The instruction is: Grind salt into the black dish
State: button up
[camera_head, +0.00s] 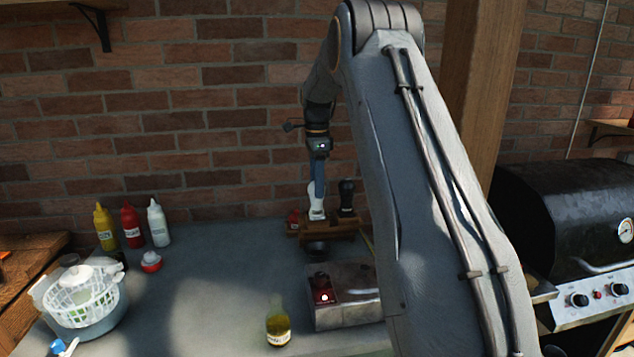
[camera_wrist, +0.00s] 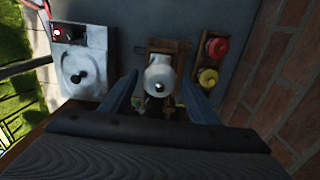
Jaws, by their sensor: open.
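A white grinder (camera_head: 316,203) stands upright at a wooden rack at the back of the table. A black grinder (camera_head: 347,197) stands just right of it. The black dish (camera_head: 317,248) sits in front of the rack; I cannot make it out in the wrist view. My gripper (camera_head: 318,182) points down at the white grinder's top. In the wrist view my gripper (camera_wrist: 158,80) is open, with a finger on either side of the white grinder (camera_wrist: 159,72). I cannot tell whether the fingers touch it.
A metal box (camera_head: 350,312) with a red item (camera_head: 322,288) stands in front of the dish. An oil bottle (camera_head: 278,327) is left of it. Mustard (camera_head: 105,228), ketchup (camera_head: 132,228) and white (camera_head: 158,225) bottles stand left. The brick wall (camera_head: 220,120) is close behind. The table's middle is clear.

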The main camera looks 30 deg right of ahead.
jog(key=c, duration=1)
jog(key=n+p, duration=0.1)
jog(key=n, duration=0.6)
jog(key=shift+p, duration=0.4)
